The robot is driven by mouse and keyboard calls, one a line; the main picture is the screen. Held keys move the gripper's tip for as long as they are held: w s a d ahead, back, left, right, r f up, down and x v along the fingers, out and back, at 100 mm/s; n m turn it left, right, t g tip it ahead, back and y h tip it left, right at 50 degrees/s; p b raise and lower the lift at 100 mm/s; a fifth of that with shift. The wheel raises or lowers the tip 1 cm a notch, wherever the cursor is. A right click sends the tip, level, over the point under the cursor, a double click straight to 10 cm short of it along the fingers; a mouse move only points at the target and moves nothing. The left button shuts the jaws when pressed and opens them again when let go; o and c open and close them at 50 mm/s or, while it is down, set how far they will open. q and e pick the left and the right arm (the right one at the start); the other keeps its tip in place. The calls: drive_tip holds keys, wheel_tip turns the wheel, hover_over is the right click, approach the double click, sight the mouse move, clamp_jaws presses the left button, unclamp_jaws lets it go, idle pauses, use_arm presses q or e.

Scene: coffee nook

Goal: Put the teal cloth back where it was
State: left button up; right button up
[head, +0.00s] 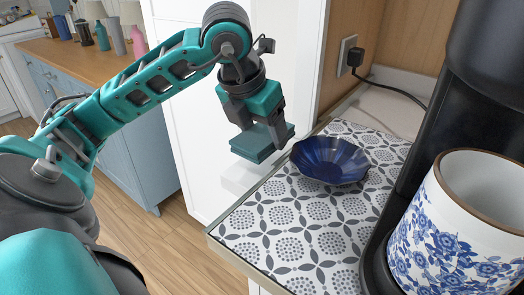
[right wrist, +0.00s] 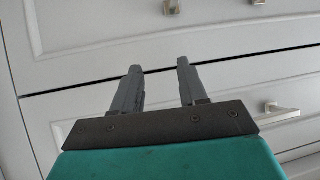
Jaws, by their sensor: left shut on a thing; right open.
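The teal cloth (head: 252,147) is a small, flat folded block in the head view. My left gripper (head: 268,132) is shut on it and holds it in the air, near the back-left edge of the patterned counter and left of the blue bowl. The gripper's fingers hide part of the cloth. My right gripper (right wrist: 157,68) shows in the right wrist view, open and empty, in front of white drawer fronts. It is not seen in the head view.
A dark blue fluted bowl (head: 330,161) stands on the patterned counter (head: 285,230). A blue-and-white floral pot (head: 455,235) and a black machine (head: 490,80) stand at the right. Drawer handles (right wrist: 278,112) stick out near my right gripper. The counter's front left is clear.

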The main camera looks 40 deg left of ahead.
sight(258, 137)
use_arm(q)
wheel_tip(258, 137, down, 4)
drive_tip(key=shift+r+b, duration=0.1)
drive_tip(key=shift+b, duration=0.4)
drive_tip(key=o, duration=1)
